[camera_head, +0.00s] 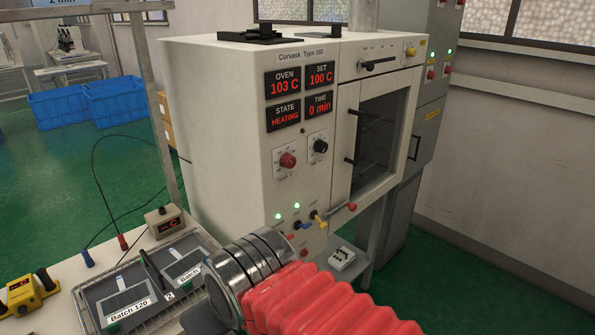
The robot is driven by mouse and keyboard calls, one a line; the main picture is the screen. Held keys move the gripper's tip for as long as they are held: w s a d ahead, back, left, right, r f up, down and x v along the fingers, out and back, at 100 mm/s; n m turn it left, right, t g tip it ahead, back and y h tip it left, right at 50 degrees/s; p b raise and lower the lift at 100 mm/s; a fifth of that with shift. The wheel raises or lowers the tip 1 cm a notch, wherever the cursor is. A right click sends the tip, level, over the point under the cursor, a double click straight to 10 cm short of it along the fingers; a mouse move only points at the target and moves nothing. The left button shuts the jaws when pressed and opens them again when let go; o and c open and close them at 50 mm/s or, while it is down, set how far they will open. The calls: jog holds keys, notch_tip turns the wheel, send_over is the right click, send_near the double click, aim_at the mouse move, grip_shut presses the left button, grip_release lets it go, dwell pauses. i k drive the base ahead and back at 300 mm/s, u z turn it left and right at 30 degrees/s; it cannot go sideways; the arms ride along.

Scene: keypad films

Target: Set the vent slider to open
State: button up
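My arm, with red bellows and a grey banded joint, crosses the bottom of the view, low in front of the oven. My gripper is not visible.
The oven displays (283,83) read 103 C, set 100 C, HEATING, 0 min. Below are a red knob (288,160), a black knob (320,146) and coloured levers (320,218). The glazed door (378,140) looks closed. A tray (87,307) with batch boxes lies at lower left.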

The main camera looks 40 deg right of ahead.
aim_at(369, 66)
jog(key=z, duration=1.9)
jog(key=k, duration=0.75)
jog(key=u, duration=0.5)
